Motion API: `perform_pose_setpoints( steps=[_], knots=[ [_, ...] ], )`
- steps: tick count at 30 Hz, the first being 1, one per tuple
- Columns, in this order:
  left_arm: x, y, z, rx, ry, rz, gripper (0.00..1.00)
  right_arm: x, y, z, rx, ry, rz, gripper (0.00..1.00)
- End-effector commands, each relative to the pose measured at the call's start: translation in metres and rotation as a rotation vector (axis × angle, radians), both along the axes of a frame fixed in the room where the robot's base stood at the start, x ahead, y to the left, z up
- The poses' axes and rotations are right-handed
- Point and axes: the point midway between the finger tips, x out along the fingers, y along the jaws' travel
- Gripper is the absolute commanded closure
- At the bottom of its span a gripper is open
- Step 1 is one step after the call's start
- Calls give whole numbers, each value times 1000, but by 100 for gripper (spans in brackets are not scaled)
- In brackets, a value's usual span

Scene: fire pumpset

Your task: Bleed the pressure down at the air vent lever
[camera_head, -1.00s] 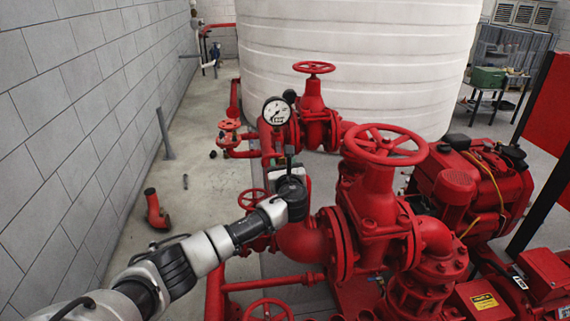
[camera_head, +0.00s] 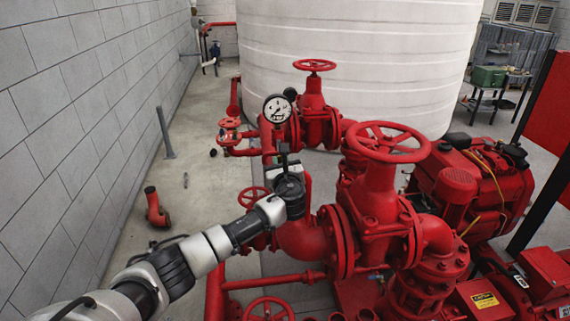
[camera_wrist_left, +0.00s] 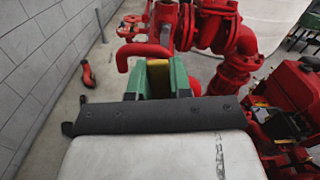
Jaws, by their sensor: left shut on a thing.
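My left gripper (camera_head: 284,150) is just below the white pressure gauge (camera_head: 277,109), at the red pipework. In the left wrist view its green fingers (camera_wrist_left: 158,82) are shut on a yellow piece (camera_wrist_left: 158,74), which appears to be the air vent lever. A red pipe bend (camera_wrist_left: 142,52) sits right beyond the fingers. In the head view the lever is hidden by my wrist and fingers. The gauge shows a dark needle, but its reading is too small to tell. My right gripper is in neither view.
A large red handwheel valve (camera_head: 380,190) stands close to the right of my left arm. A smaller handwheel valve (camera_head: 314,100) stands behind the gauge. A white tank (camera_head: 355,60) fills the back. Open floor (camera_head: 190,185) and a grey wall lie to the left.

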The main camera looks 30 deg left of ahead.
Motion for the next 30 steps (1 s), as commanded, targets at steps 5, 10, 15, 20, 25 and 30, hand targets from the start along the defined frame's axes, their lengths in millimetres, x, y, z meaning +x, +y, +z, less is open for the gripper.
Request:
perform_pose_setpoints(
  steps=[5,10,15,20,25,30],
  knots=[
    [-4,4,-3,-97,-76,-5,100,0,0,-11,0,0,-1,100],
    [-8,10,-6,-202,-155,-3,100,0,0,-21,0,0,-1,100],
    [-12,15,-9,-297,-227,-4,100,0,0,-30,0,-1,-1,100],
    [-15,18,-10,-365,-280,-4,100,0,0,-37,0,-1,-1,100],
    [-16,21,-12,-411,-314,-3,100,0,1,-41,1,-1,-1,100],
    [-17,21,-12,-431,-329,-4,100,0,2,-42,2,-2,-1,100]
  ],
)
